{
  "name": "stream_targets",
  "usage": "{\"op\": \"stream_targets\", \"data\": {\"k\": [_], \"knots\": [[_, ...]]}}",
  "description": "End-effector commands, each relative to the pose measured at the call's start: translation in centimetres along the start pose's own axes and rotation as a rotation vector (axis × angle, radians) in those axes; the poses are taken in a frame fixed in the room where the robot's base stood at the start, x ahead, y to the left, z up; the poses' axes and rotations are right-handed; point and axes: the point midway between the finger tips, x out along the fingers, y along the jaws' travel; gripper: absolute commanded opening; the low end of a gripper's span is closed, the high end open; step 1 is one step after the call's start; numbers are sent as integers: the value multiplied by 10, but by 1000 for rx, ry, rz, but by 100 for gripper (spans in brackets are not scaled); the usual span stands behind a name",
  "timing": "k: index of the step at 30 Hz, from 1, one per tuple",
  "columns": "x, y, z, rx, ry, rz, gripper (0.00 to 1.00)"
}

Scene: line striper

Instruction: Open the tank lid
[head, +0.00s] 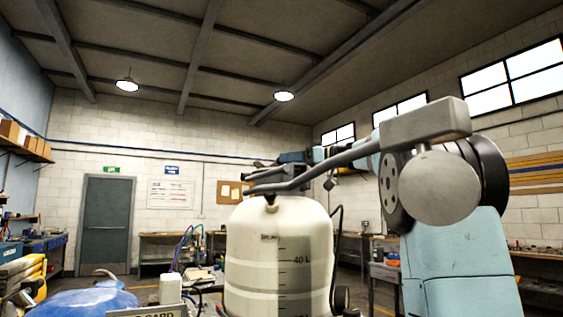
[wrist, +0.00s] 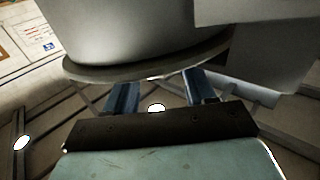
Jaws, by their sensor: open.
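The pale tank (head: 280,255) stands upright in the middle of the head view, with volume marks and "40 L" on its side. A small dark fitting (head: 271,208) sits at its top. I cannot make out the lid or its state. My gripper (wrist: 160,78) is open in the wrist view, its two blue fingers spread apart beside a pale round rim (wrist: 100,70) under a grey rounded body. I cannot tell whether they touch it. In the head view, my arm reaches in from the right and its end is partly hidden behind a grey bar above the tank.
The grey bent bar (head: 325,168) crosses just above the tank top and ends in a thick block at right. Workbenches line the walls. A blue rounded object (head: 90,304) and a white bottle (head: 173,288) are at lower left.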

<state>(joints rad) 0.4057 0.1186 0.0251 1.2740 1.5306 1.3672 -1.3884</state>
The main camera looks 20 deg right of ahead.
Motion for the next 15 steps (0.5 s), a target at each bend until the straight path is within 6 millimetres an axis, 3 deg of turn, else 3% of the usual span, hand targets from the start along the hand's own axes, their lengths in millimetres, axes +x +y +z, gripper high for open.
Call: {"op": "stream_targets", "data": {"k": [6,15], "knots": [[26,0,0,0,0,-2,55],[35,-1,0,0,0,-2,55]]}}
